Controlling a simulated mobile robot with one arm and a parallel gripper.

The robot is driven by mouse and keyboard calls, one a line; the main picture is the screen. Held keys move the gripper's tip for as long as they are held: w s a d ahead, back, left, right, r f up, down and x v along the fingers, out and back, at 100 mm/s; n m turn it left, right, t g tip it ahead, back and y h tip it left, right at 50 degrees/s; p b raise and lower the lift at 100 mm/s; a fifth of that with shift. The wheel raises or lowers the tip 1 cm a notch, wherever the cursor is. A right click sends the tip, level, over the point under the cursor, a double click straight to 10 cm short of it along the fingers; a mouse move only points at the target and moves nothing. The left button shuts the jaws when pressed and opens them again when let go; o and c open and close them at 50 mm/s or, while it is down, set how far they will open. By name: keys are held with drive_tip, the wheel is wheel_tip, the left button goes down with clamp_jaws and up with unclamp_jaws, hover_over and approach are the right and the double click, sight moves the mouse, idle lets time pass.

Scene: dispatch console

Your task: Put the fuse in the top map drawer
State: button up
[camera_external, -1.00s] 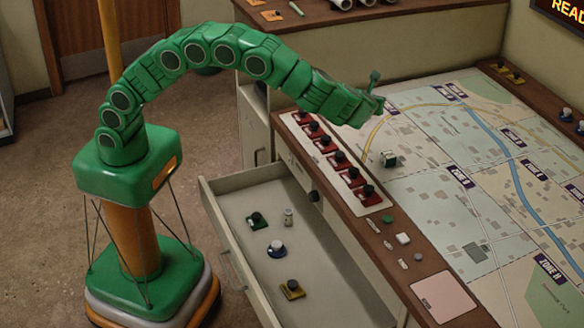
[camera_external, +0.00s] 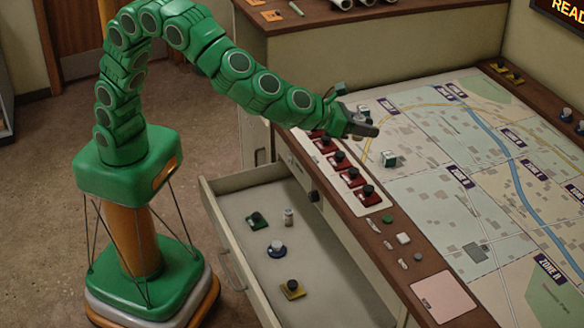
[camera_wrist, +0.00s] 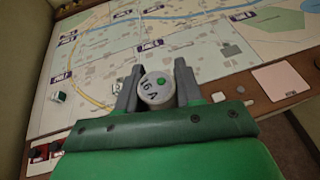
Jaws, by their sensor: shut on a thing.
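The fuse (camera_wrist: 156,90) is a short pale cylinder marked 16 A, with a green dot on its end. In the wrist view it sits between the two grey fingers of my gripper (camera_wrist: 158,70), which is shut on it. In the external view my gripper (camera_external: 368,120) is above the near left part of the map table; the fuse cannot be made out there. The open drawer (camera_external: 240,262) is pulled out under the console's front edge, left of and below my gripper. Its floor is partly filled with small items.
A row of red switches (camera_external: 350,177) lines the console edge. A green-and-white block (camera_external: 389,159) stands on the map (camera_external: 420,190).

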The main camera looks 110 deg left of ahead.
drive_tip(key=shift+s+d+f+m+t+h, duration=0.8)
drive_tip(key=shift+s+d+f+m+h, duration=0.7)
drive_tip(key=shift+s+d, duration=2.3)
drive_tip(key=s+a+f+n+g+y, duration=0.1)
drive_tip(key=s+a+f, duration=0.25)
drive_tip(key=f, duration=0.75)
drive_tip(key=s+a+f+n+g+y, duration=0.1)
drive_tip(key=s+a+f+n+y, duration=0.3)
drive_tip(key=f, duration=0.8)
drive_tip(key=s+a+f+m+h, duration=0.15)
drive_tip(key=a+f, duration=0.35)
drive_tip(key=f, duration=0.6)
drive_tip(key=s+a+f+n+g+y, duration=0.1)
drive_tip(key=s+a, duration=0.1)
drive_tip(key=s+a+f+n+g+y, duration=0.1)
drive_tip(key=s+a+f, duration=0.1)
drive_tip(key=s+a, duration=0.1)
drive_tip(key=s+a+f+n+y, duration=0.1)
drive_tip(key=s+a+f, duration=0.1)
drive_tip(key=a, duration=0.1)
drive_tip(key=shift+s+a+f+n+g, duration=0.15)
drive_tip(key=shift+s+n+g, duration=0.1)
drive_tip(key=shift+s+g, duration=0.15)
drive_tip(key=s+a+n+g+y, duration=0.3)
drive_tip(key=s+a+n+g, duration=0.35)
drive_tip(key=s+a, duration=0.65)
hover_over(270, 194)
drive_tip(key=shift+g+h, duration=0.25)
drive_tip(key=shift+f, duration=4.3)
drive_tip(key=shift+f, duration=0.1)
